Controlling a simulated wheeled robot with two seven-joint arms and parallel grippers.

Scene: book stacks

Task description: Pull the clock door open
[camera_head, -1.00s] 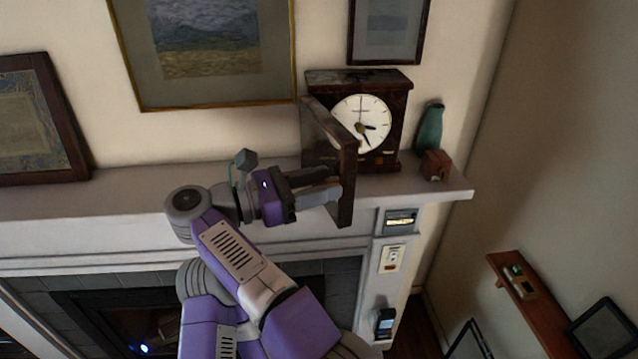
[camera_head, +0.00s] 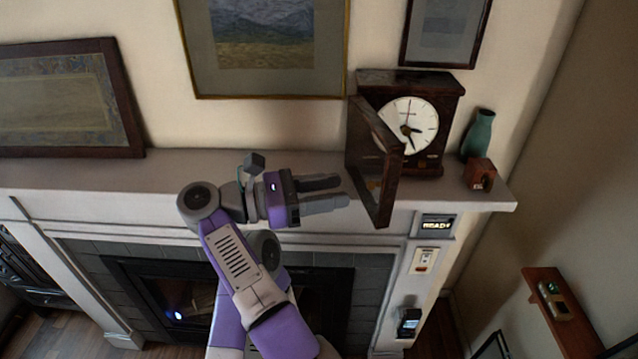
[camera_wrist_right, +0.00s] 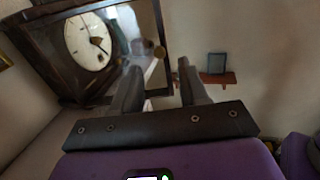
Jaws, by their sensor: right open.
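The dark wooden clock (camera_head: 412,128) stands on the mantel with its white dial (camera_head: 408,125) facing out. Its framed glass door (camera_head: 378,165) is hinged on the left side and stands swung well open, jutting out past the mantel's front edge. My right gripper (camera_head: 343,191) is open and empty, just left of the door and apart from it. In the right wrist view the two fingers (camera_wrist_right: 157,80) are spread, with the clock door (camera_wrist_right: 145,45) beyond them and the dial (camera_wrist_right: 90,42) at upper left. My left gripper is not in view.
A green vase (camera_head: 479,134) and a small brown box (camera_head: 480,174) stand right of the clock. A fireplace (camera_head: 230,295) lies below. Framed pictures hang above, and a small shelf (camera_head: 562,310) is at right.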

